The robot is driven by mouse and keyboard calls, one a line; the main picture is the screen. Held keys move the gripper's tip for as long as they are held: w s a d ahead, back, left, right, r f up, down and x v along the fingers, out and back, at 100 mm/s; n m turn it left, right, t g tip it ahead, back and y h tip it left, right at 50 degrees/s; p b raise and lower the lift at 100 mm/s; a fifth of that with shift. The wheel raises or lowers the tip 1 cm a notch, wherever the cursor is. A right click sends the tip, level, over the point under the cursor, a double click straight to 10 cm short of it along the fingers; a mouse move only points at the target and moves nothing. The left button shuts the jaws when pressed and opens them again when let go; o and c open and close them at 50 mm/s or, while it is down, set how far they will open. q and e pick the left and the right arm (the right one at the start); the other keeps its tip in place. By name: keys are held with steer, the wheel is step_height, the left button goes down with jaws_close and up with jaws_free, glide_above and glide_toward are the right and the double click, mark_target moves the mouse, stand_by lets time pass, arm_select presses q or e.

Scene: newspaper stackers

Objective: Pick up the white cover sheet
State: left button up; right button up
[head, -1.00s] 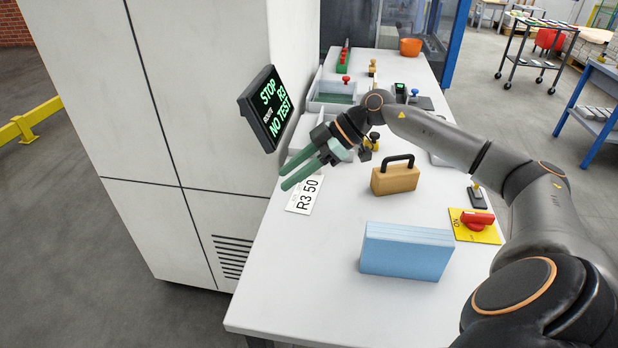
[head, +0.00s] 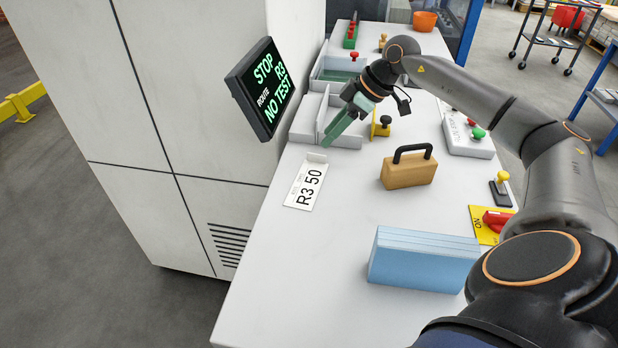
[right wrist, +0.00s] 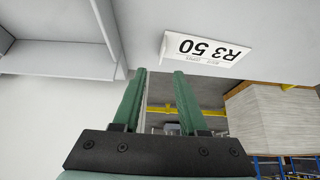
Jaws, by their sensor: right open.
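The white cover sheet (head: 306,187), printed "R3 50", lies on the white table near its left edge. It has a small raised tab at its far end. In the right wrist view the sheet (right wrist: 207,48) appears upside down, beyond the fingertips. My right gripper (head: 334,140) has green fingers and is above the table, just beyond the sheet's far end, beside the white tray. In the right wrist view the right gripper (right wrist: 159,75) is open with nothing between its fingers. The left gripper is not in view.
A blue block (head: 423,260) and a tan block with a black handle (head: 408,172) stand right of the sheet. A white tray (head: 350,142) is behind it. A screen (head: 262,88) on the cabinet reads "STOP R3". The table's front left is clear.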

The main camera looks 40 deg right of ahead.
mark_target(308, 179)
steer(key=shift+x, duration=3.15)
steer(key=shift+s, duration=0.15)
steer(key=shift+c, duration=0.3)
jaws_close()
